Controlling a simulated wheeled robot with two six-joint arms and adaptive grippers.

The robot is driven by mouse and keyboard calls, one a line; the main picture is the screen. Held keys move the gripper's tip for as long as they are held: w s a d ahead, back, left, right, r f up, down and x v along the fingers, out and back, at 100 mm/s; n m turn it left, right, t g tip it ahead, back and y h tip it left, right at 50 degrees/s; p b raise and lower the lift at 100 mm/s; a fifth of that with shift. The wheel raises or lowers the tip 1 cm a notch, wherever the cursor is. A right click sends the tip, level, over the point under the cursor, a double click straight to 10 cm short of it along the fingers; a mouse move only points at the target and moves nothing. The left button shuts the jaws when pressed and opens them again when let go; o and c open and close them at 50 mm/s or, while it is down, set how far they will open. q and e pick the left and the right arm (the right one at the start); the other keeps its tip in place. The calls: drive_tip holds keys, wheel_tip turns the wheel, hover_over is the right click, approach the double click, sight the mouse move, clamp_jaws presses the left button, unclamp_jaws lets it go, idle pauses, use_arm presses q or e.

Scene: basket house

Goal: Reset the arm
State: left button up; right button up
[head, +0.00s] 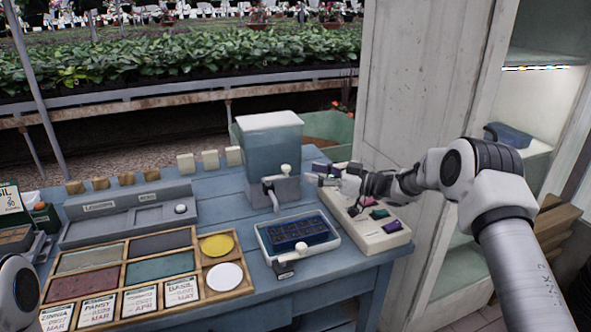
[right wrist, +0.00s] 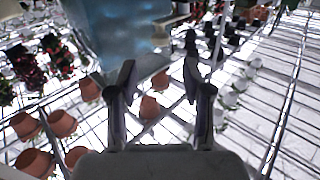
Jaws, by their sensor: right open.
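My right arm (head: 510,235) reaches in from the right, its forearm bent toward the left. My right gripper (head: 328,180) is above the table near the white tray of coloured pieces and beside the water dispenser. In the right wrist view its two fingers (right wrist: 158,80) stand apart with nothing between them. A joint of my left arm (head: 17,290) shows at the lower left edge; the left gripper is out of view.
The blue table (head: 240,250) holds a clear dispenser (head: 272,150), a small tray with a dark blue cell insert (head: 297,232), a white tray (head: 385,240) and a wooden sorting board (head: 195,290). A pale post (head: 415,100) stands behind my right arm.

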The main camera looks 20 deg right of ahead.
drive_tip(key=v, duration=0.2)
drive_tip(key=shift+s+d, duration=0.25)
drive_tip(key=shift+s, duration=0.05)
